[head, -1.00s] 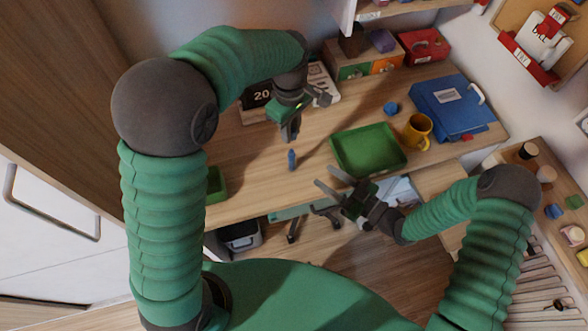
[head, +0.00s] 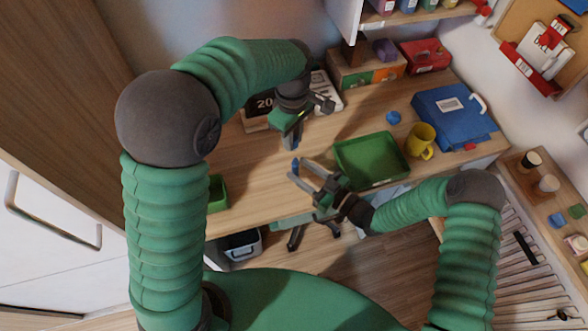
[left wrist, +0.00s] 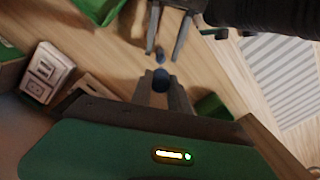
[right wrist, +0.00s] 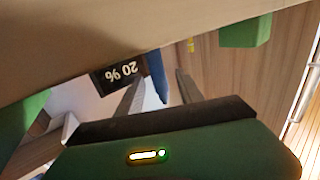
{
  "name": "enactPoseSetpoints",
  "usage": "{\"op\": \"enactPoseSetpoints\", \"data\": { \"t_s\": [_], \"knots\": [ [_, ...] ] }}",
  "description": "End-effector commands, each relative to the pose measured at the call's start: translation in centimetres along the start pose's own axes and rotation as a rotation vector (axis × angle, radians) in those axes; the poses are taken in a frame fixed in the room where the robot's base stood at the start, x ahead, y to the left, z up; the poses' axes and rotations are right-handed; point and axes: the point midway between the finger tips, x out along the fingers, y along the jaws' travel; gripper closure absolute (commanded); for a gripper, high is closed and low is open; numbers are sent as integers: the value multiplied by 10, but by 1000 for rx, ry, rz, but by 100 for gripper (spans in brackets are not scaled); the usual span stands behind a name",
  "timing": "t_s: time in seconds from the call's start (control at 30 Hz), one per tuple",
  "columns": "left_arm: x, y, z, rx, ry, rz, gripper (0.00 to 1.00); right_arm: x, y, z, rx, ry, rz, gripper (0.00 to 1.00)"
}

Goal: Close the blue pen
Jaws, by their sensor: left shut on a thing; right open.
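My left gripper (head: 290,143) is above the desk and shut on a dark blue piece of the pen (left wrist: 160,80), seen end-on in the left wrist view. A second blue piece (head: 295,166) is just below it and stands upright on the desk; it also shows in the right wrist view (right wrist: 155,76). My right gripper (head: 298,170) is open, low at the desk's front, with its fingertips around that standing piece. The piece lies closer to one finger. I cannot tell which piece is the cap.
A calendar (head: 262,104) stands behind my left gripper. A small green box (head: 217,195) is at the desk's left.

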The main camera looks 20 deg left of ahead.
Motion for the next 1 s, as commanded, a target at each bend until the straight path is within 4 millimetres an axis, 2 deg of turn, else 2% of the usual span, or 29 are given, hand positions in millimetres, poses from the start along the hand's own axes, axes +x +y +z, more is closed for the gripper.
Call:
{"op": "enactPoseSetpoints", "data": {
  "t_s": [0.1,0.2,0.53,0.87,1.0],
  "knots": [
    [0,0,1,1,0,0,100,17,0,0,-1,1,0,56],
    [0,0,1,1,1,0,100,26,0,0,1,0,0,56],
    [0,0,0,1,0,0,100,30,0,0,1,-1,1,56],
    [0,0,0,1,0,0,100,30,0,0,0,-1,1,98],
    [0,0,0,1,0,0,100,30,0,0,0,-1,1,100]
  ]
}}
